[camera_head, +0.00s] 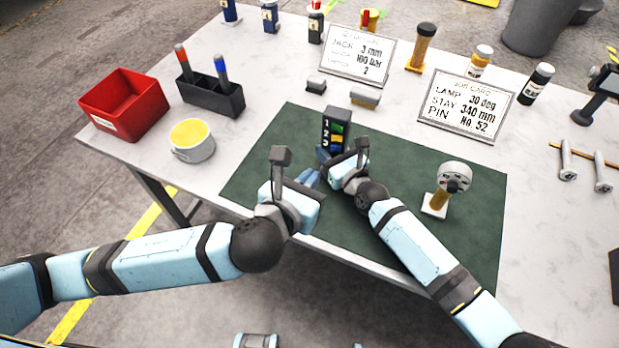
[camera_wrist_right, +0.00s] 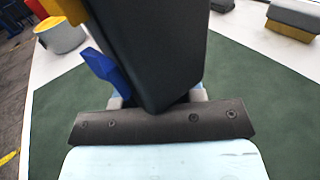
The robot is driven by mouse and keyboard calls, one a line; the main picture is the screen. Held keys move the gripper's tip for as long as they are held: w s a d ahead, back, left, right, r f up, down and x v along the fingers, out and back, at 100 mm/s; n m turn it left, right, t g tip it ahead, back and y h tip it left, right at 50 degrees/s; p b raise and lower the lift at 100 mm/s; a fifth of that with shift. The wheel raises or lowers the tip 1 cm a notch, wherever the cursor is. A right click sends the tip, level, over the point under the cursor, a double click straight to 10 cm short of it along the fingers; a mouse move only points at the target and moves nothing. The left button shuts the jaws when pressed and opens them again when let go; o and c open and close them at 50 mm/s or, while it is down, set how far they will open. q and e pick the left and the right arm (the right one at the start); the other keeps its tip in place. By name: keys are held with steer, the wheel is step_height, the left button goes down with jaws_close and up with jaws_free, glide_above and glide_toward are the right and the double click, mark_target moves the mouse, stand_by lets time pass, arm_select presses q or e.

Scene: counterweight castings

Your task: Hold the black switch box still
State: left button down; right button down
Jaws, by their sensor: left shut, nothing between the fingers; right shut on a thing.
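The black switch box (camera_head: 337,119) stands on the green mat (camera_head: 268,158), its numbered face showing green, yellow and blue parts. My right gripper (camera_head: 332,158) is at its lower part, shut on it. In the right wrist view, the dark box (camera_wrist_right: 150,45) rises between the fingers, with a blue part (camera_wrist_right: 105,75) and a yellow part (camera_wrist_right: 68,10) sticking out at its left. The gripper's body hides the box's base. My left gripper (camera_head: 311,177) is shut and empty, just in front of the box at the lower left; contact cannot be told.
A dial gauge on a stand (camera_head: 453,180) is on the mat's right. Two small blocks (camera_head: 365,97) lie behind the box. A yellow-topped cup (camera_head: 192,141), black pen holder (camera_head: 212,97) and red bin (camera_head: 124,104) stand left. Two printed cards (camera_head: 465,104) stand behind. The mat's left part is clear.

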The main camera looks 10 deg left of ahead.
steer(key=shift+d+f, duration=0.15)
steer(key=c, duration=0.6)
jaws_free()
steer(key=shift+w, duration=0.1)
steer(key=shift+c, duration=0.2)
